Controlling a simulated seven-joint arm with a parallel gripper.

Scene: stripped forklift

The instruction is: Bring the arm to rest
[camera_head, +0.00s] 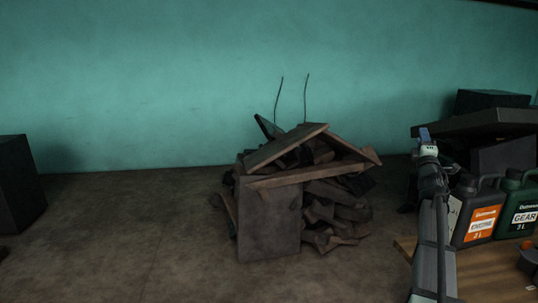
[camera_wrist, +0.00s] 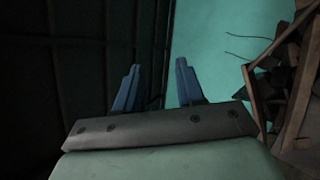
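My arm (camera_head: 432,215) rises at the right of the head view, beside the oil cans. The blue tip of my gripper (camera_head: 424,136) points up in front of a dark structure. In the wrist view the two blue fingers of my gripper (camera_wrist: 158,66) stand apart with nothing between them. The gripper is open and empty, and no object touches its fingers.
An orange-labelled can (camera_head: 482,222) and a green can (camera_head: 519,210) stand on a wooden top (camera_head: 490,278) close to my arm. A dark slab (camera_head: 480,122) is behind. A scrap wood pile (camera_head: 300,190) sits mid-floor.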

